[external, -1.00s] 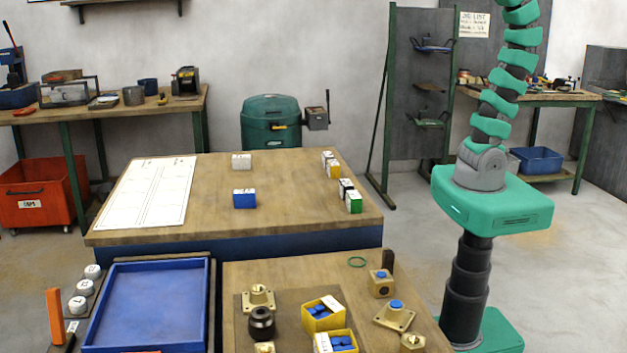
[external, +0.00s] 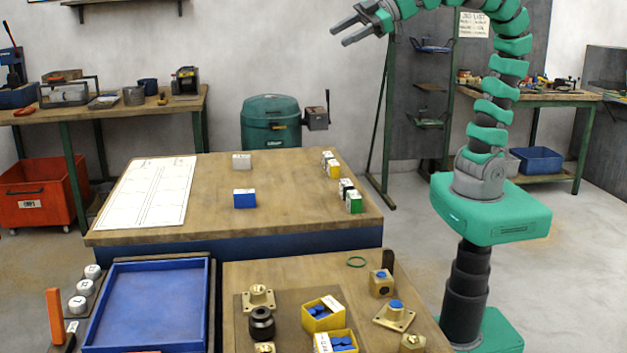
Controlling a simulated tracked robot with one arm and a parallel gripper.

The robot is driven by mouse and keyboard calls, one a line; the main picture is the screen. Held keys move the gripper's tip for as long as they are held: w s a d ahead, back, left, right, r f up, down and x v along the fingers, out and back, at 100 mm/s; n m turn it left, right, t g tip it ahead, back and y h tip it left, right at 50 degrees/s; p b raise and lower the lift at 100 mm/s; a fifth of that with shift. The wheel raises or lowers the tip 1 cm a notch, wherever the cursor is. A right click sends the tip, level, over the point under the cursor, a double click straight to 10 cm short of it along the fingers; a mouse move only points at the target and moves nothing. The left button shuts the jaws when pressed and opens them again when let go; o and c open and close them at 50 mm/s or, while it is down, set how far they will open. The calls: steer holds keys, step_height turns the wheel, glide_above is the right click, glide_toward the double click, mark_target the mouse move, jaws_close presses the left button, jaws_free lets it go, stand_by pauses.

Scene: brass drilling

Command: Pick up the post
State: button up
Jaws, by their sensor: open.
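My gripper (external: 339,35) is high at the top of the external view, over the back of the wooden table. Its two fingers point left, apart and empty. No object is clearly marked as the post. A short dark upright piece (external: 388,261) stands at the back right of the near bench, beside a brass block with a blue top (external: 381,283). An orange upright bar (external: 55,317) stands at the lower left. I cannot tell which of these is the post. My gripper is far from both.
The wooden table (external: 270,215) holds a paper sheet (external: 150,192), a blue box (external: 244,199) and several small boxes at its right. A blue tray (external: 150,305) is empty.

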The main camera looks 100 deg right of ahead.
steer(key=s+a+f+n+g+b, duration=0.1)
steer(key=a+f+n, duration=0.25)
steer(key=f, duration=0.35)
steer(key=s+a+f+n+g+b, duration=0.1)
steer(key=a+f+n, duration=0.1)
steer(key=a+f, duration=0.35)
steer(key=n+t+h+b, duration=0.1)
steer(key=n+t+b, duration=0.2)
steer(key=n+b, duration=1.5)
glide_toward(384, 257)
steer(key=shift+w+d+f+n+p, duration=0.1)
steer(key=shift+w+f+n+p, duration=0.3)
steer(key=shift+w+n+p, duration=0.55)
steer(key=shift+w+d+f+n+p, duration=0.1)
steer(key=shift+w+f+n+p, duration=0.25)
steer(key=shift+w+n+p, duration=0.6)
steer(key=shift+w+d+f+n+p, duration=0.1)
steer(key=shift+w+f+n+p, duration=0.35)
steer(key=shift+n, duration=0.9)
steer(key=shift+b+x, duration=1.2)
steer(key=shift+x, duration=0.75)
steer(key=shift+w+f, duration=0.25)
steer(key=shift+w, duration=0.45)
